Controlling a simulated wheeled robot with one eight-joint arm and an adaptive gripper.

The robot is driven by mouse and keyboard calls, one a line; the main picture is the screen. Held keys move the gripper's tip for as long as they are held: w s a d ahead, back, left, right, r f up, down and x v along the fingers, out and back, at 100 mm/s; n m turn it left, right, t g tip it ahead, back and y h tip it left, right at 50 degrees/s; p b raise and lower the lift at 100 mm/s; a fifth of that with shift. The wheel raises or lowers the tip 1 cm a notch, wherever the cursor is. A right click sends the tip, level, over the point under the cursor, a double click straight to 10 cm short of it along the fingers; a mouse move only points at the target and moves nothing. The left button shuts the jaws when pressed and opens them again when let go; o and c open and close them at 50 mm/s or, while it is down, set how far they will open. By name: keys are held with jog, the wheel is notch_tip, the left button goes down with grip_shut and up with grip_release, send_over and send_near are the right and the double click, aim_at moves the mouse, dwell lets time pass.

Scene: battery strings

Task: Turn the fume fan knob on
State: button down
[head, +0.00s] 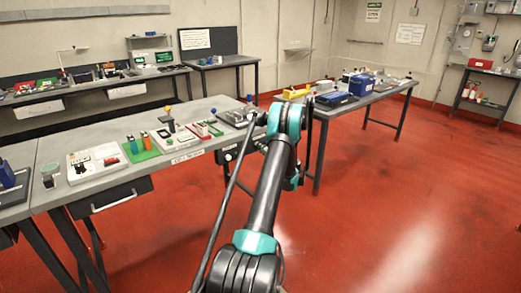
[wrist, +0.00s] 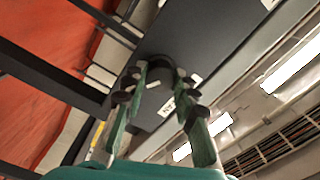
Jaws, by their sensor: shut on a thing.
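The fume fan knob (wrist: 158,64) shows in the wrist view as a dark round knob on a dark grey panel (wrist: 190,40). My gripper (wrist: 161,75) has its two green fingers on either side of it, with the dark fingertips at its rim. A pale label (wrist: 167,106) sits just below the knob, its text too blurred to read. Which way the knob is turned I cannot tell. In the head view my arm reaches to the front edge of the grey bench (head: 110,190), and its own links hide the fingers. A small dark panel (head: 227,156) hangs under that edge.
The bench top holds a white device (head: 93,162), a green mat (head: 143,151) and several small parts. A second table (head: 385,92) with a blue box stands beyond my arm. The red floor at right is open. A drawer (head: 112,198) hangs under the bench.

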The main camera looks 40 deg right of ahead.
jog(key=n, duration=0.5)
jog(key=shift+n, duration=0.4)
dwell(0.4)
jog(key=c, duration=1.2)
grip_release()
jog(key=s, duration=0.8)
jog(key=s+d, duration=0.1)
jog(key=s, duration=0.3)
